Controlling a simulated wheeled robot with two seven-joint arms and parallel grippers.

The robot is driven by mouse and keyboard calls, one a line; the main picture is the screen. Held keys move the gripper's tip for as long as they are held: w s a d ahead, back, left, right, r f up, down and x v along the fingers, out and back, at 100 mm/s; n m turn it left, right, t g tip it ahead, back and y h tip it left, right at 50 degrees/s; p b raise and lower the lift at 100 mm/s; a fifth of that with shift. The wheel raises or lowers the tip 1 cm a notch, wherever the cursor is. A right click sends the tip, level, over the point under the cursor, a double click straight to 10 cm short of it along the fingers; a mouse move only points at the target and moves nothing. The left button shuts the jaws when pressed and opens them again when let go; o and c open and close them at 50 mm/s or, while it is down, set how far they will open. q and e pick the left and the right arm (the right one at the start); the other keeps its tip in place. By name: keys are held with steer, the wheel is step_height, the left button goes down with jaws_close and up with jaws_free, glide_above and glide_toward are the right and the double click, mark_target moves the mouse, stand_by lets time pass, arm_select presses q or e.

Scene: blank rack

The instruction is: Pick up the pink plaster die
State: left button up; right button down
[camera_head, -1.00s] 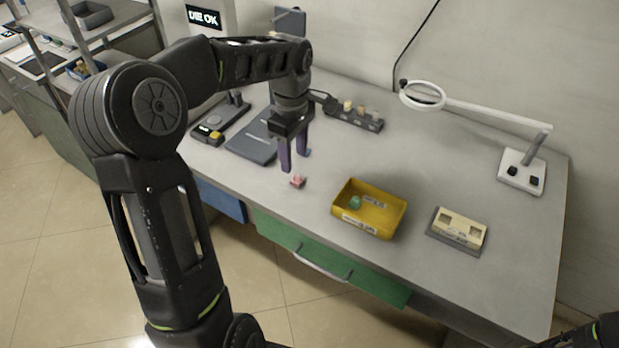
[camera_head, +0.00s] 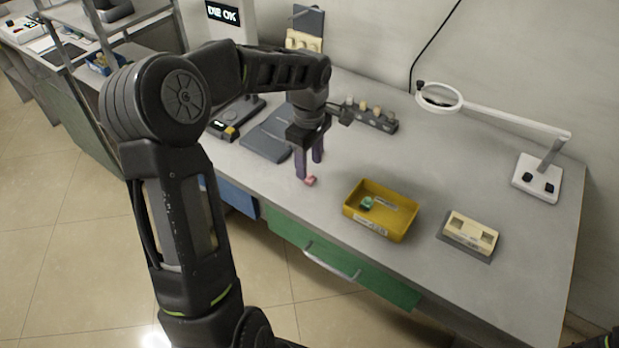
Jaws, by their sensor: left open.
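The small pink plaster die (camera_head: 310,181) lies on the grey worktop, left of the yellow bin. My left gripper (camera_head: 309,171) points down at it with two purple fingers apart. One fingertip is close beside the die's left side, and the other is just behind it. The die is not clearly between the fingers, and I cannot tell whether either touches it. My right gripper is out of view; only a bit of my right arm shows in the bottom right corner.
A yellow bin (camera_head: 350,208) holding a green piece stands right of the die. A beige block on a grey base (camera_head: 470,232) and a white magnifier lamp (camera_head: 537,178) are farther right. A dark flat pad (camera_head: 266,141) and a rack of small pieces (camera_head: 369,117) lie behind.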

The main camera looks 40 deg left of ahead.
mark_target(309, 174)
arm_select(q)
step_height(309, 174, down, 4)
steer(key=shift+w+f+p, duration=0.1)
steer(key=shift+f+p, duration=0.15)
steer(key=shift+p, duration=0.05)
steer(key=shift+c, duration=0.6)
jaws_close()
